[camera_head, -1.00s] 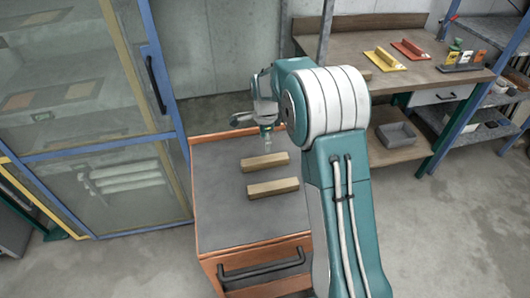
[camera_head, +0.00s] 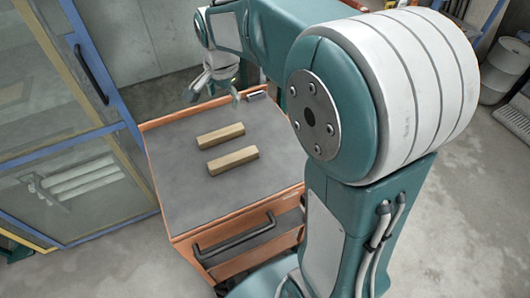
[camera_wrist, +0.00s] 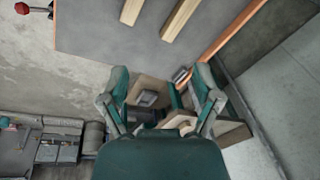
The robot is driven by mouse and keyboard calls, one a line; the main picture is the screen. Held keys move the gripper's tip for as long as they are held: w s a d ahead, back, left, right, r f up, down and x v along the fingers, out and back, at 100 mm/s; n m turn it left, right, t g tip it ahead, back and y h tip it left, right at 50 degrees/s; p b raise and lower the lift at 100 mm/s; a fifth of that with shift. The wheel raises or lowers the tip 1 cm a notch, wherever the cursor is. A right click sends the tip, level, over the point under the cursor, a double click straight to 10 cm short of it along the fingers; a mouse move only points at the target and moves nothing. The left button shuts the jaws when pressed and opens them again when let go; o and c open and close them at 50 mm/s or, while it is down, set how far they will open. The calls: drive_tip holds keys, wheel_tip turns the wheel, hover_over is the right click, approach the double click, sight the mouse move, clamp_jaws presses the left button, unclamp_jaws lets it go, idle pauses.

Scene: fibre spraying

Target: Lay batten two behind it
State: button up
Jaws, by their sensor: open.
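Two light wooden battens lie flat and roughly parallel on the grey top of an orange cart (camera_head: 175,190), with a gap between them. The far batten (camera_head: 220,136) and the near batten (camera_head: 233,160) are both clear of my gripper. My gripper (camera_head: 213,94) is open and empty, beyond the far batten near the cart's back edge. In the wrist view, the open fingers (camera_wrist: 160,100) have neither batten between them. Parts of the two battens, one at left (camera_wrist: 132,10) and one at right (camera_wrist: 182,18), show at the top there.
A small dark item (camera_head: 258,97) sits at the cart's back right corner. A glass-doored cabinet (camera_head: 70,150) with a blue frame stands left of the cart. The cart's black handle (camera_head: 235,238) faces front. The cart top left of the battens is bare. My arm covers the right side.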

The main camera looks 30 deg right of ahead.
drive_tip(key=s+r+n+t, duration=0.1)
drive_tip(key=s+n, duration=0.4)
drive_tip(key=s, duration=0.6)
drive_tip(key=s+r+n+t, duration=0.2)
drive_tip(key=s+n, duration=0.4)
drive_tip(key=s, duration=0.5)
drive_tip(key=shift+s+r+t, duration=0.2)
drive_tip(key=shift+r+t, duration=0.05)
drive_tip(key=shift+t, duration=0.05)
